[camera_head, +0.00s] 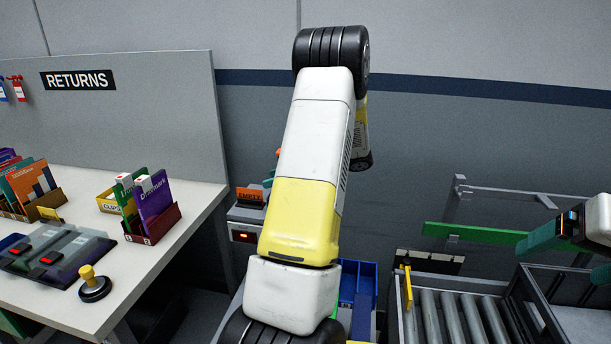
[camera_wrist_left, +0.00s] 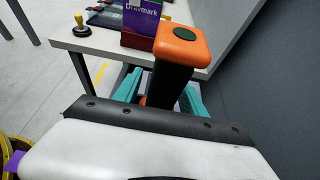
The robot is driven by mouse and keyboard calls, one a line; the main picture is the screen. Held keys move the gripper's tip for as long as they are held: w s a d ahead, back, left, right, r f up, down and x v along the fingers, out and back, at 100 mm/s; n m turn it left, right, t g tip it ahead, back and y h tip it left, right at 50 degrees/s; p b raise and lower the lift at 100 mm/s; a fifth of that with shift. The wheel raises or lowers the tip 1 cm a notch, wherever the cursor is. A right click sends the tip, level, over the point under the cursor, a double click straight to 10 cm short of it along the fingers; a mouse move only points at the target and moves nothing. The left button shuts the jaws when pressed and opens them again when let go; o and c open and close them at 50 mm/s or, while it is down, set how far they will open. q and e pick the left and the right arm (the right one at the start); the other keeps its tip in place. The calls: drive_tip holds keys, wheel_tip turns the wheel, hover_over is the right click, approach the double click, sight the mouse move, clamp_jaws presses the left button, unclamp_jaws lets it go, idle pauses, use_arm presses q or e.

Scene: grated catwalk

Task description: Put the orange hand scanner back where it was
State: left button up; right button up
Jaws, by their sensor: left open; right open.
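The orange hand scanner (camera_wrist_left: 182,50) shows in the left wrist view, with an orange head, a dark round patch on top and a black body below. My left gripper (camera_wrist_left: 162,92) is open, its teal fingers on either side of the black body; I cannot tell whether they touch it. The scanner's lower end is hidden by the gripper. In the head view my left arm covers most of that gripper; a small orange piece beside the arm may be the scanner. My right gripper (camera_head: 565,236) is open and empty at the far right.
A grey box (camera_head: 243,232) with a red display and an orange EMPTY card (camera_head: 250,194) stand left of my arm. A white table (camera_head: 150,270) holds card boxes and a yellow-knobbed stamp (camera_head: 93,283). A blue bin (camera_head: 362,285) and roller conveyor (camera_head: 455,312) lie right.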

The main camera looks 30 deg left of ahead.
use_arm(q)
drive_tip(key=shift+r, duration=0.15)
drive_tip(key=v, duration=1.2)
drive_tip(key=s+d+r+n+t+h, duration=0.3)
drive_tip(key=s+d+n+t+h, duration=0.2)
drive_tip(key=s+d, duration=0.6)
drive_tip(key=s+d+r+n+t+h, duration=0.4)
drive_tip(key=s+d+n+h, duration=0.4)
drive_tip(key=s+d+h, duration=0.2)
drive_tip(key=shift+s+d+r+n+t, duration=0.25)
drive_tip(key=shift+s+d+n+t, duration=0.15)
drive_tip(key=shift+s+d+t, duration=0.3)
